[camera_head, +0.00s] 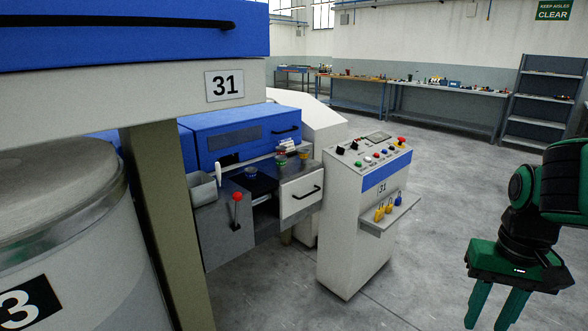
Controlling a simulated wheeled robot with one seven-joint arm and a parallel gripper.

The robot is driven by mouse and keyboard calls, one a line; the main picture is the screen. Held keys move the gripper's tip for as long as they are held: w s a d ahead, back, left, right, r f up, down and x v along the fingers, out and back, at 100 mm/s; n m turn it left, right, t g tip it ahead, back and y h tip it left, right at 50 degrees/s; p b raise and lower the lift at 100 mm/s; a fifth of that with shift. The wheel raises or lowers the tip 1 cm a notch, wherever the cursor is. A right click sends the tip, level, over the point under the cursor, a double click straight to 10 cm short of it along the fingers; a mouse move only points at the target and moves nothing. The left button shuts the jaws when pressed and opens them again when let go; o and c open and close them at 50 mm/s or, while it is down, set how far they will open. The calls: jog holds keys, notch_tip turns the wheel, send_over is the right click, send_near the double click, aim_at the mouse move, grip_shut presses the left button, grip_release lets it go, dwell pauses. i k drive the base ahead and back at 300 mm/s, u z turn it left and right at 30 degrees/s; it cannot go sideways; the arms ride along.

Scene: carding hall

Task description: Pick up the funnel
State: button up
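I cannot pick out a funnel for certain. Several small items sit at the recess of the blue and grey machine (235,140), too small to name surely. A pale, narrow piece (218,173) stands up from a grey bin (203,191) on the machine's front. My gripper (493,316) is at the lower right, pointing down, with its two green fingers apart and nothing visible between them. It is well away from the machine, over the floor.
A control console (360,220) stands between my gripper and the recess, with yellow and blue padlocks on its shelf (390,216). A large metal can (70,260) fills the lower left. Floor (440,200) right of the console is clear.

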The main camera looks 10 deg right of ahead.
aim_at(251, 176)
jog(key=z, duration=0.05)
jog(key=i, duration=1.75)
jog(key=u, duration=0.6)
